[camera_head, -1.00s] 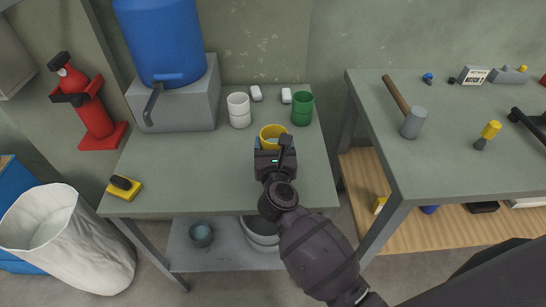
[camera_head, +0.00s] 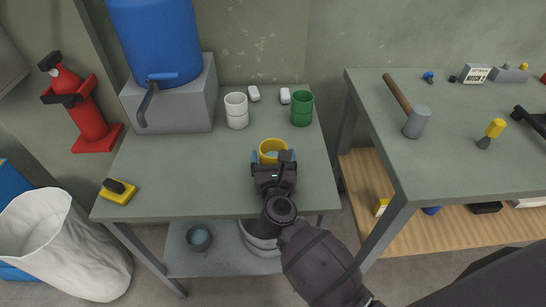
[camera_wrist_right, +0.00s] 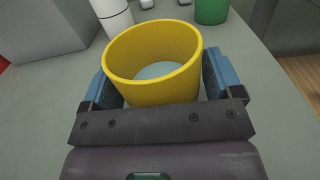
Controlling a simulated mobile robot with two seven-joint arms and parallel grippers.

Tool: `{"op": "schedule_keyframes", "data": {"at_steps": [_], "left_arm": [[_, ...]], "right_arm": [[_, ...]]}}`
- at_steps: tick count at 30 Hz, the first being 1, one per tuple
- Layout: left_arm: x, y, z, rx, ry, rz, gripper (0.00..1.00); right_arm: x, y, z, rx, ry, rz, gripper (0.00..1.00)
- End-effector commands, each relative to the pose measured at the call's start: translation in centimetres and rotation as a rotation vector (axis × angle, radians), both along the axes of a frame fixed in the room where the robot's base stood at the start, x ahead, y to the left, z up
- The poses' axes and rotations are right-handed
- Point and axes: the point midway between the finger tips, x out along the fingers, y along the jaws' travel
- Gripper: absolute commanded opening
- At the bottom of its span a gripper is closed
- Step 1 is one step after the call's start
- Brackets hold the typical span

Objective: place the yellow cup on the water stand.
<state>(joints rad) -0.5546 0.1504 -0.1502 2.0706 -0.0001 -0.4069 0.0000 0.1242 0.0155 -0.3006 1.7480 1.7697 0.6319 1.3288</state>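The yellow cup (camera_head: 272,147) stands upright between the fingers of my right gripper (camera_head: 273,160), at the near middle of the left table. In the right wrist view, the blue finger pads lie on both sides of the yellow cup (camera_wrist_right: 155,58), and my right gripper (camera_wrist_right: 162,88) is shut on it. Whether its base touches the tabletop is hidden. The water stand, a grey block (camera_head: 185,105) with a blue water barrel (camera_head: 158,40) and a dark tap on it, is at the back left of the table. My left gripper is out of view.
A white cup (camera_head: 236,112) and a green cup (camera_head: 302,108) stand behind the yellow cup, with two small white items at the back. A yellow-black item (camera_head: 118,191) lies at the front left. The left table's middle (camera_head: 175,170) is clear. A second table (camera_head: 450,165) holds tools.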

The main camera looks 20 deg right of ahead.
Motion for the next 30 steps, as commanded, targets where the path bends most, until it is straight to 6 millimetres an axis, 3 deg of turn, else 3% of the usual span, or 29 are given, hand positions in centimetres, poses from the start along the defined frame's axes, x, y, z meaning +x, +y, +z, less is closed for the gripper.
{"op": "schedule_keyframes", "data": {"at_steps": [14,30], "left_arm": [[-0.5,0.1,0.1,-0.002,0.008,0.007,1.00],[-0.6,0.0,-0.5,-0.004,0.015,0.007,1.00]], "right_arm": [[-0.2,0.0,0.5,0.000,0.000,0.000,0.96],[-8.8,2.5,0.2,0.000,0.004,0.000,0.96]]}}
